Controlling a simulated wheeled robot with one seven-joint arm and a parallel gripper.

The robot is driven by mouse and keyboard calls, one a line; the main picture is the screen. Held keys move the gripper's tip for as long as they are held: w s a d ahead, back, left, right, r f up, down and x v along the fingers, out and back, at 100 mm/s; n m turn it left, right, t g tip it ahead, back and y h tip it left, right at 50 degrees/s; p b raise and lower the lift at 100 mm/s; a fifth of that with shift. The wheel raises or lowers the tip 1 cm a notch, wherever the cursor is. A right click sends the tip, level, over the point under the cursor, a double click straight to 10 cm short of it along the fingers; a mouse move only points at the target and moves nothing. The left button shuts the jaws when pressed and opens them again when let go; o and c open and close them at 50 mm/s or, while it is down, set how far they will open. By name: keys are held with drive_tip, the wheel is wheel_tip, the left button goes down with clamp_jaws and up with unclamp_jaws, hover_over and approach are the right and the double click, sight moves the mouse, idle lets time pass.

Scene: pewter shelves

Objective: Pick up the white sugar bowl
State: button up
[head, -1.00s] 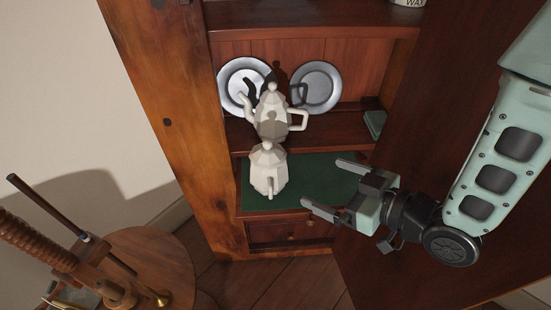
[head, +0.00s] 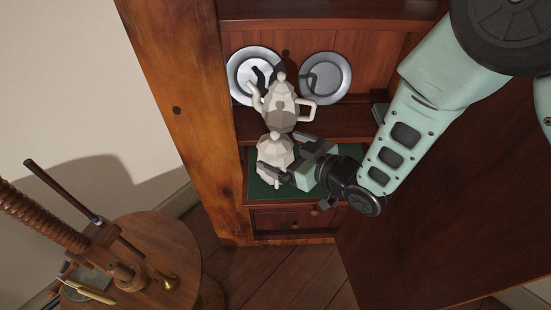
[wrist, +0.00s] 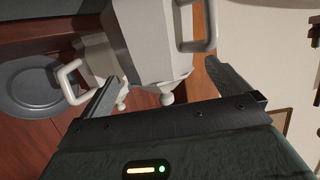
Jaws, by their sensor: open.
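The white sugar bowl (head: 273,152) is a faceted, lidded pot on the lower shelf, upright. In the wrist view the sugar bowl (wrist: 152,42) appears upside down and large, with its lid knob toward me and one handle at the right. My gripper (head: 288,160) is open at the bowl's right side in the head view, one finger overlapping its lower front. In the wrist view my gripper (wrist: 165,82) has its fingers to either side of the lid end. I cannot tell whether they touch it. The bowl's lower right is partly hidden by my gripper.
A white teapot (head: 281,104) with spout and handle stands close behind the bowl. Two pewter plates (head: 325,77) lean on the back wall. A green mat (head: 262,190) covers the lower shelf. The cabinet's left post and the open door at right flank the space.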

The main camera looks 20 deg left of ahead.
sight(275, 146)
drive_tip(key=x, duration=0.3)
drive_tip(key=shift+w+a, duration=0.1)
drive_tip(key=shift+a, duration=0.1)
drive_tip(key=c, duration=1.5)
drive_tip(key=shift+r, duration=0.1)
drive_tip(key=shift+c, duration=0.4)
